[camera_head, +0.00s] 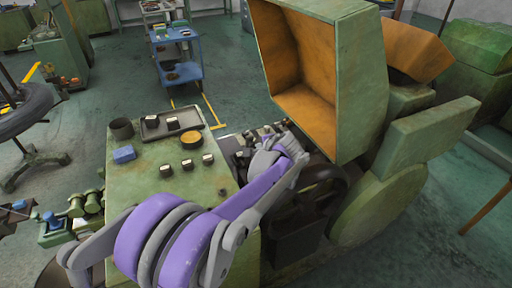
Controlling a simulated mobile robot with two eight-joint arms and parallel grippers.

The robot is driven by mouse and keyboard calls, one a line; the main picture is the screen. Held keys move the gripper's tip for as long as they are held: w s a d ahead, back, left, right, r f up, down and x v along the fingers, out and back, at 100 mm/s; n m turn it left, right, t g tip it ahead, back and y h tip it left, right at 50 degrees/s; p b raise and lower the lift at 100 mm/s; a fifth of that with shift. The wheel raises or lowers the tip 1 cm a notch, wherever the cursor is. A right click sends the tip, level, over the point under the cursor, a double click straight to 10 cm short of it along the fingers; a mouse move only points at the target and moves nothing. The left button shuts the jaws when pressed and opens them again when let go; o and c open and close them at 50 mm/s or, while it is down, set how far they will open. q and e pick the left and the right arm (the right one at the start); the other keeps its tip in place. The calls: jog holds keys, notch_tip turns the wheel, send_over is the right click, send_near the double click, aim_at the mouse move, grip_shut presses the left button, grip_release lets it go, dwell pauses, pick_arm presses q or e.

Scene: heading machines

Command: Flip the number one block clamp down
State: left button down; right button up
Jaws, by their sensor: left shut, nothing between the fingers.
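My left arm, purple and grey, reaches from the bottom over the green machine (150,185) to its dark mechanism. My left gripper (266,150) is small and partly hidden by my own wrist. It is shut and empty, at the row of small dark block clamps (245,141) below the raised green cover. I cannot tell which block is number one, whether its clamp is up or down, or whether the gripper touches it. My right gripper is not in view.
The raised green cover (352,85), orange inside, stands right behind the gripper. A dark wheel (325,192) sits just right of my wrist.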

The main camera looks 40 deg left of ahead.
aim_at(252, 146)
pick_arm(q)
jog(key=x, duration=0.5)
jog(key=shift+a+r, duration=0.1)
jog(key=shift+a, duration=0.05)
